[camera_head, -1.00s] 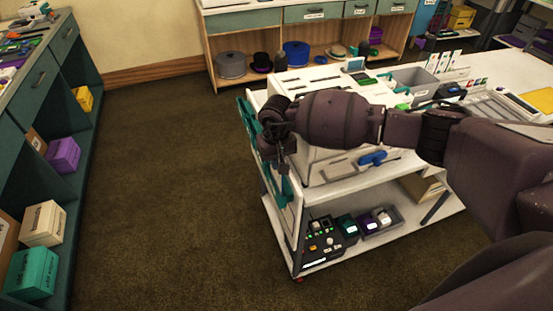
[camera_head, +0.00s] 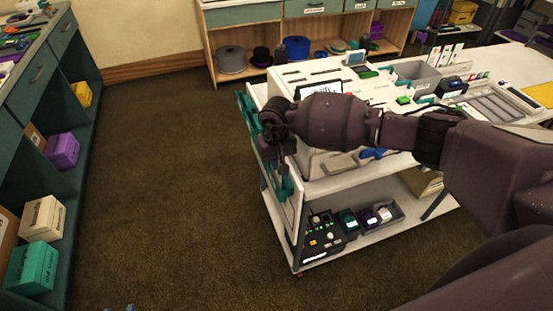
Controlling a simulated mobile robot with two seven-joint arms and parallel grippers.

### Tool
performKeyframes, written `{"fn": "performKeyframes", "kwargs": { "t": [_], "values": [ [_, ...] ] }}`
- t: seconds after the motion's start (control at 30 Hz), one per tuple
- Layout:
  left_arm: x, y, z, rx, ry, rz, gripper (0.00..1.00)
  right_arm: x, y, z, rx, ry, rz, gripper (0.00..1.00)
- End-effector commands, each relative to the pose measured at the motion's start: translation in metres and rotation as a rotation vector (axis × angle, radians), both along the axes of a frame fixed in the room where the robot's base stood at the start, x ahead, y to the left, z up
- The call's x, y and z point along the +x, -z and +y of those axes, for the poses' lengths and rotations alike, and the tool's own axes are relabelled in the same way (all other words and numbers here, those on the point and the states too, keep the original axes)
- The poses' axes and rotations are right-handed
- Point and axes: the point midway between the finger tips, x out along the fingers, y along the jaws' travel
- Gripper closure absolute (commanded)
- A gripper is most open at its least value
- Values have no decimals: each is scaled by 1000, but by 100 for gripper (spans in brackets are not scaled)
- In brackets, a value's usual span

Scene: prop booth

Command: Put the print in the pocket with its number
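My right arm reaches in from the right over the white cart (camera_head: 340,188). Its gripper (camera_head: 277,168) points down at the cart's left end, next to teal holders (camera_head: 250,112) that may be the pockets. The fingers are small and dark against the teal, so I cannot see whether they are open or hold anything. A dark-framed panel with black marks on white (camera_head: 320,88) shows just behind my forearm; I cannot tell if it is the print. No pocket number is readable. My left gripper is not clearly in view.
The cart's top carries a grey bin (camera_head: 415,75), a small screen (camera_head: 355,58) and slotted white surfaces. Shelves with a purple box (camera_head: 62,151) line the left. The brown carpet between is clear.

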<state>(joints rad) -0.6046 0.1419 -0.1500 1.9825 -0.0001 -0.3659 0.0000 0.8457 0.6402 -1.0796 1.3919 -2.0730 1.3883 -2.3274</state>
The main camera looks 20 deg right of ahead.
Motion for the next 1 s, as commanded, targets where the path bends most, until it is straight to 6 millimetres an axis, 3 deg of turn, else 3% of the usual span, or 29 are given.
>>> {"fn": "performKeyframes", "kwargs": {
  "t": [0.5,0.7,1.0],
  "values": [
    [1,0,0,1,1,-3,57,0,5,0,0,0,0,100],
    [1,0,0,1,1,-3,57,0,5,0,0,0,0,69],
    [1,0,0,1,1,-4,57,0,4,0,0,0,0,66]
  ]
}}
